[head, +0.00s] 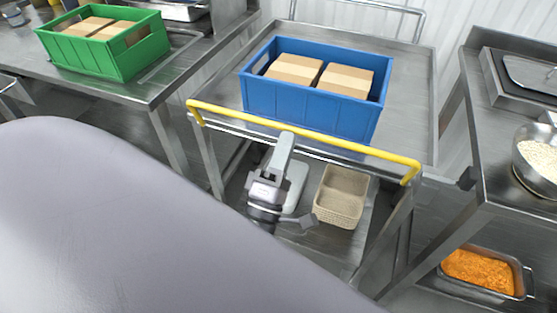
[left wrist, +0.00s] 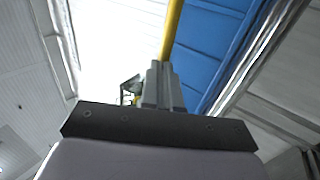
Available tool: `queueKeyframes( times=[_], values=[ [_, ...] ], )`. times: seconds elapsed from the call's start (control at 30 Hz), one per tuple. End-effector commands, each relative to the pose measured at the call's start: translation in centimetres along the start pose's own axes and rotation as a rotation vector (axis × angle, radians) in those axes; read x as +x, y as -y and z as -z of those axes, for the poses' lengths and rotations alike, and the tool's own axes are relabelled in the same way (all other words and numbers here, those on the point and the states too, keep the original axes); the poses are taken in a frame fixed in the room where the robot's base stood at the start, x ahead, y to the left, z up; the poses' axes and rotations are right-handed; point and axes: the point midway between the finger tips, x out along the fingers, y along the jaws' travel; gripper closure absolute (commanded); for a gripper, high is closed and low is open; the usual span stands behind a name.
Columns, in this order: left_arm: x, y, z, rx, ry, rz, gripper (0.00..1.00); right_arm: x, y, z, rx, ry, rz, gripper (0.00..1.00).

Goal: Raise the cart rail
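The fingers hide the gripped stretch of rail. My right gripper is not in view.
A blue crate (head: 312,107) with cardboard boxes stands on the cart top. A woven basket (head: 340,196) sits on its lower shelf. A green crate (head: 105,57) stands on the left table. A bowl (head: 535,160) and an orange-filled pan (head: 482,272) are on the right.

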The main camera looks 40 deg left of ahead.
Motion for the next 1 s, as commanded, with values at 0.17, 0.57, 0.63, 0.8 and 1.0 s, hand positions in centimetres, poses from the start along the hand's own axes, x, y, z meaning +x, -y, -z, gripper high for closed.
queueKeyframes(
  times=[0.17, 0.57, 0.63, 0.8, 1.0],
  values=[
    [1.5, -0.3, 0.0, 0.000, -0.001, -0.007, 1.00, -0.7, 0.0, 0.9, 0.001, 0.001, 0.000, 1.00],
    [3.0, 0.0, 0.0, 0.000, 0.000, -0.007, 1.00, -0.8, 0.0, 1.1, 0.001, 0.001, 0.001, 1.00],
    [3.1, 0.0, 0.0, 0.000, 0.000, -0.007, 1.00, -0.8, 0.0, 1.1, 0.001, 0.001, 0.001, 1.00],
    [3.3, 0.0, 0.0, 0.000, 0.000, -0.008, 1.00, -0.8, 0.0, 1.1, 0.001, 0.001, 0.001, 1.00],
    [3.4, -0.1, 0.0, -0.001, -0.001, -0.011, 1.00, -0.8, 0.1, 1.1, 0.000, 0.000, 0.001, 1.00]
  ],
)
